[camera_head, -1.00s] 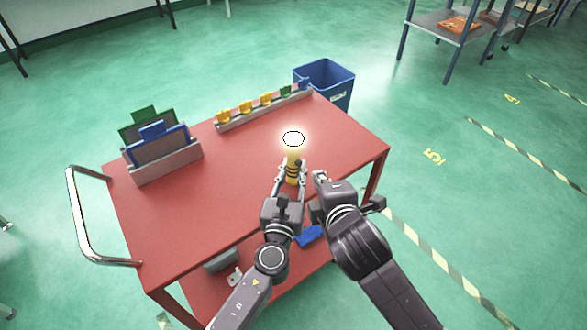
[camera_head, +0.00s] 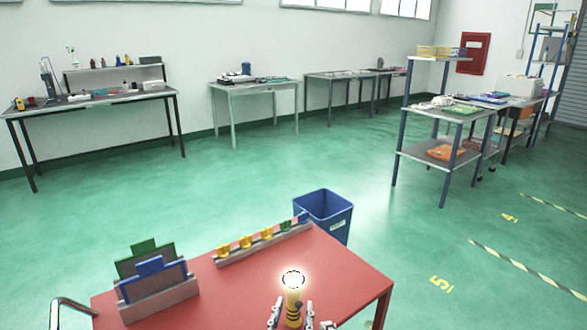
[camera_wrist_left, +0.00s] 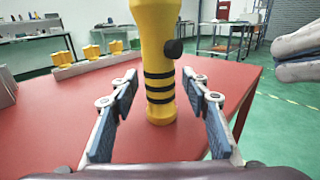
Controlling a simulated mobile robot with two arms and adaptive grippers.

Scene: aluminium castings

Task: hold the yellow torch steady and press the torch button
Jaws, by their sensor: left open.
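The yellow torch (camera_head: 293,310) stands upright on the red table near its front, with its lit head glowing white. In the left wrist view the torch (camera_wrist_left: 160,85) shows black bands and a dark round button (camera_wrist_left: 174,48) on its right side; its top is cut off. My left gripper (camera_head: 291,313) is open, with one finger on each side of the torch. In the left wrist view gaps show between the torch and both fingers. Just a tip of my right gripper (camera_head: 327,325) shows to the right of the torch; its jaws are not clear.
The red table (camera_head: 340,275) also bears a grey rack (camera_head: 160,300) with green and blue plates and a rail (camera_head: 262,245) with yellow and green pieces. A blue bin (camera_head: 325,215) stands behind the table. Workbenches and shelves line the room farther back.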

